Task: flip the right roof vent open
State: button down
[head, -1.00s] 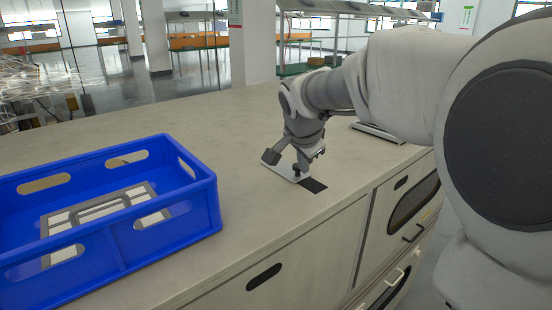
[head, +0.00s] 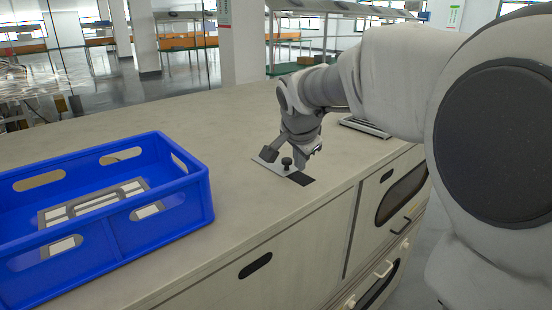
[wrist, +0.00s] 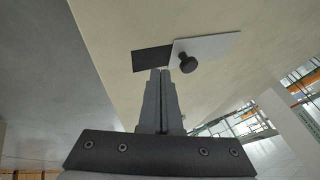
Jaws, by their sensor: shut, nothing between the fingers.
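A flat light metal plate (head: 268,165) with a dark round knob (head: 287,162) lies on the beige top, beside a dark rectangle (head: 301,182). In the wrist view the plate (wrist: 212,44) lies right of the dark rectangle (wrist: 153,60), and the knob (wrist: 188,64) stands near the plate's edge. My gripper (head: 299,167) is shut and empty, pointing down close beside the knob. In the wrist view its fingertips (wrist: 160,72) are together, left of the knob and by the dark rectangle's near edge. Whether the tips touch anything is unclear.
A blue crate (head: 188,203) with a grey framed panel inside stands at left on the beige top (head: 180,120). A flat metal piece (head: 365,127) lies farther back at right, partly behind my arm. Drawers with handles (head: 385,268) line the front.

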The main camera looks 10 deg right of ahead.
jog(key=shift+s+d, duration=0.15)
jog(key=shift+s, duration=0.15)
jog(key=v, duration=1)
jog(key=shift+s, duration=0.2)
jog(key=s+f+n, duration=0.4)
jog(key=s, duration=0.3)
jog(key=s+f+n+y, duration=0.1)
jog(key=s+f+n, duration=0.3)
jog(key=s, duration=0.4)
jog(key=s+f+n+g, duration=0.1)
jog(key=s+f+n, duration=0.3)
jog(key=s, duration=0.4)
jog(key=shift+d+f+y, duration=0.25)
jog(key=shift+d+y, duration=0.05)
jog(key=shift+y, duration=0.1)
